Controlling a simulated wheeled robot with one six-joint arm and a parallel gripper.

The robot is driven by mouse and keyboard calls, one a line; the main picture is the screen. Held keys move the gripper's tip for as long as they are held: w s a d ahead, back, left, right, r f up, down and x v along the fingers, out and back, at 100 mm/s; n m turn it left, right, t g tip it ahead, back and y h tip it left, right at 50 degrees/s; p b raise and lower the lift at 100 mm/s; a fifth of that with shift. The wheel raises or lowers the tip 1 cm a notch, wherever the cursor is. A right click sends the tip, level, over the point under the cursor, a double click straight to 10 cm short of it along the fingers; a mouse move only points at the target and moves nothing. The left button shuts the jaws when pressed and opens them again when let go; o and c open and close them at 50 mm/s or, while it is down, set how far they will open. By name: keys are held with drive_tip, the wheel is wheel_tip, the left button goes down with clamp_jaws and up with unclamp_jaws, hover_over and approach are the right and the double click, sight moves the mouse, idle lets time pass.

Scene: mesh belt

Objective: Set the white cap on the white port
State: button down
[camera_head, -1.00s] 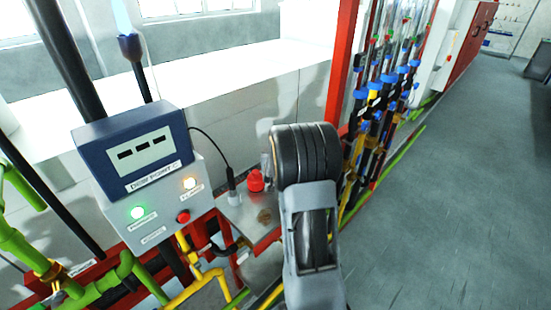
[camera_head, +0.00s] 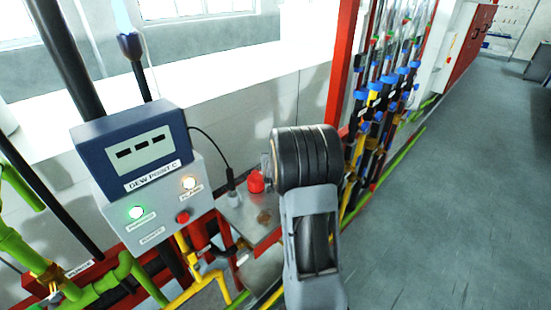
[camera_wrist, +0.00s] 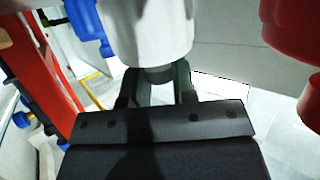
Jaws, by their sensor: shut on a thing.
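In the wrist view, the dark fingers of my gripper (camera_wrist: 156,88) are shut on the narrow grey lower part of a white cylindrical piece, which looks like the white cap (camera_wrist: 150,30). Its upper part runs out of the top of the picture. In the head view my arm hides most of my gripper and the held piece. I cannot make out the white port in either view.
A red round piece (camera_head: 256,182) stands on a small metal shelf (camera_head: 236,212), close to my gripper; a large red thing (camera_wrist: 292,30) shows at right in the wrist view. A dew point meter box (camera_head: 140,155) stands left. Pipes and hoses (camera_head: 375,110) stand right.

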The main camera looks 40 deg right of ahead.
drive_tip(key=shift+r, duration=1.2)
idle(1.6)
drive_tip(key=shift+r+p, duration=0.4)
drive_tip(key=shift+p, duration=0.05)
idle(1.1)
drive_tip(key=c, duration=1.2)
unclamp_jaws()
drive_tip(key=shift+s, duration=0.1)
drive_tip(key=p+v, duration=0.1)
drive_tip(key=v, duration=1)
drive_tip(key=shift+p, duration=0.4)
